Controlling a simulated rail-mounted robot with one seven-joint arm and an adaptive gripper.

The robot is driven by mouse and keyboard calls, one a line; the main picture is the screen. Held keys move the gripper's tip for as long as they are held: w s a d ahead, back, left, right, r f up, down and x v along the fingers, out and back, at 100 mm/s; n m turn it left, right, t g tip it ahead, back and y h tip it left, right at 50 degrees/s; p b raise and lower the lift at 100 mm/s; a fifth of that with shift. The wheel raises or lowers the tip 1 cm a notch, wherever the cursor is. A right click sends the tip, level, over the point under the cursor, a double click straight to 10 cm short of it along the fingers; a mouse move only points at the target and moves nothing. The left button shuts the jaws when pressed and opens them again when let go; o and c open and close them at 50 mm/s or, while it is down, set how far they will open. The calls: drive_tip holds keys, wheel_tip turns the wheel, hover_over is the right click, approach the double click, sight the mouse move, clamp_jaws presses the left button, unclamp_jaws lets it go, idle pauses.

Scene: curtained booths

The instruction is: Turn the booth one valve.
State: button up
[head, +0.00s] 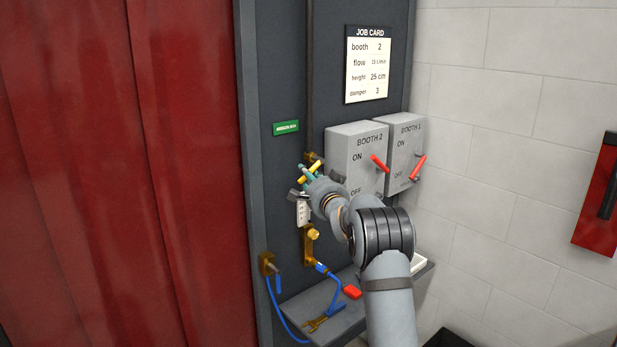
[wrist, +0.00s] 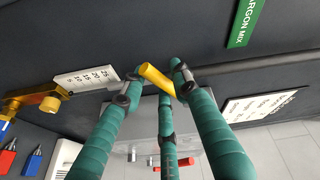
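The grey booth 1 box (head: 406,135) with ON and OFF marks is right of the similar booth 2 box (head: 350,150). The booth 1 red lever (head: 418,168) slants down-left; the booth 2 red lever (head: 379,163) slants down-right. My gripper (head: 307,177) is at the wall left of both boxes, by a yellow handle (head: 309,172) below a dark vertical pipe. In the wrist view the yellow handle (wrist: 158,80) lies between my teal fingertips (wrist: 160,75). The fingers are spread; contact with the handle is unclear. My arm hides part of the booth 2 box.
A job card (head: 367,64) hangs above the boxes. A white scale (head: 303,210) and brass fitting (head: 313,234) are below my gripper. Blue hoses hang nearby. A red curtain (head: 110,150) is left.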

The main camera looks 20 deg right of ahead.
drive_tip(key=c, duration=0.6)
clamp_jaws()
